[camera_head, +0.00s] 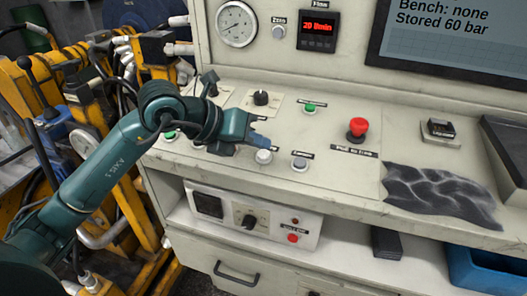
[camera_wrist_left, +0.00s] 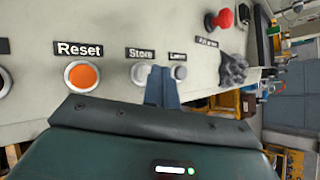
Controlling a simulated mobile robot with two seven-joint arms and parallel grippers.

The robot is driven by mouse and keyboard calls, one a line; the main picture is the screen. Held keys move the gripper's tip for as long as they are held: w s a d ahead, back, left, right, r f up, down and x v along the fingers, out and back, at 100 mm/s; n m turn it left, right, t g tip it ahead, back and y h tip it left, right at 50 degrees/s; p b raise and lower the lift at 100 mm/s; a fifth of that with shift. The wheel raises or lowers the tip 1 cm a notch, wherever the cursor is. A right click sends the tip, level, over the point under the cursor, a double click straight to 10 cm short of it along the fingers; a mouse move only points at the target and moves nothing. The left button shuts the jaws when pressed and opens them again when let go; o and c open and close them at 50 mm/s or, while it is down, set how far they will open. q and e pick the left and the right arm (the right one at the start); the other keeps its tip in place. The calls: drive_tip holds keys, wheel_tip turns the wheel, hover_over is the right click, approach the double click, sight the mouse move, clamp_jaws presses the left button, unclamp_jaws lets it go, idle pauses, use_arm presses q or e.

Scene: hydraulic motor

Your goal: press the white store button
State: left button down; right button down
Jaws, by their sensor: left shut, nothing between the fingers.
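The white store button (camera_head: 264,156) is on the sloped bench panel, just below my left gripper's tips in the head view. In the left wrist view the store button (camera_wrist_left: 141,73) is a pale round cap by the label "Store". My left gripper (camera_head: 262,141) is shut and empty. In the left wrist view its blue fingertips (camera_wrist_left: 161,72) lie between the store button and the lamp button (camera_wrist_left: 178,72), overlapping the store button's right edge. I cannot tell whether they touch it. My right gripper is not in view.
An orange reset button (camera_wrist_left: 82,76) is left of the store button in the wrist view. A red mushroom button (camera_head: 358,127), a green button (camera_head: 310,107) and a black knob (camera_head: 261,97) stand on the panel. A dark crumpled cloth (camera_head: 440,192) lies at the right. The screen (camera_head: 455,40) reads "Stored 60 bar".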

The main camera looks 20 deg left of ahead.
use_arm(q)
drive_tip(key=r+p, duration=0.2)
drive_tip(key=r, duration=0.1)
drive_tip(key=r+p, duration=0.1)
drive_tip(key=r, duration=0.1)
drive_tip(key=shift+s, duration=0.4)
idle(0.4)
